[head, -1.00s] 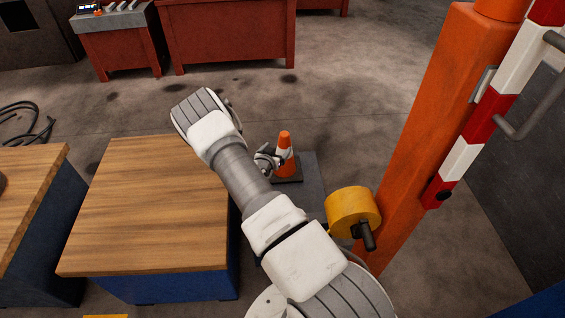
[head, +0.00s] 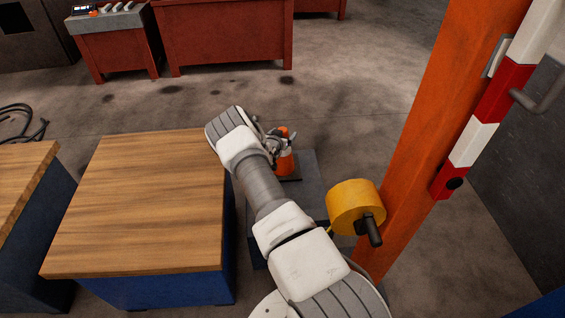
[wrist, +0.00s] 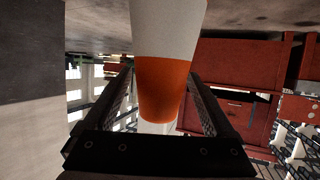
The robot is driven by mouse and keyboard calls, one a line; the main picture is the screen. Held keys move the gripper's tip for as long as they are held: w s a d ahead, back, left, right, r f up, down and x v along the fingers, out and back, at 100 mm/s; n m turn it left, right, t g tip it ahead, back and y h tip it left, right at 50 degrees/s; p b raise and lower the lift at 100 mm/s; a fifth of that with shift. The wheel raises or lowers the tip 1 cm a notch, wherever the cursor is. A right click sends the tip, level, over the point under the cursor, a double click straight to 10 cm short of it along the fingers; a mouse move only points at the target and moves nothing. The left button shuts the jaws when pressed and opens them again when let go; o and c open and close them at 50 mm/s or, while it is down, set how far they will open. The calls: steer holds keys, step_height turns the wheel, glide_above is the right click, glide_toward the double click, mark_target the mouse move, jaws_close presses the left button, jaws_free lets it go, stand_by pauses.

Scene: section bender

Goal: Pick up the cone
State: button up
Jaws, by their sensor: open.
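The cone (head: 285,163) is orange with a white band and stands on a dark base on a grey surface, right of the wooden-topped bench. My gripper (head: 274,144) is at the cone's upper part in the head view and partly hides it. In the wrist view the cone (wrist: 163,80) shows its white and orange bands and its narrow end between the two dark fingers. My gripper (wrist: 160,98) is open, with a finger on each side of the cone. I cannot tell whether either finger touches it.
A wooden-topped blue bench (head: 140,205) stands left of my arm. A yellow cylinder with a black handle (head: 352,205) and an orange post (head: 440,130) stand to the right. Red cabinets (head: 225,38) are at the back, with open floor before them.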

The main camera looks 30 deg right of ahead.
steer(key=shift+x, duration=0.85)
steer(key=shift+s, duration=0.1)
jaws_close()
steer(key=shift+r, duration=0.15)
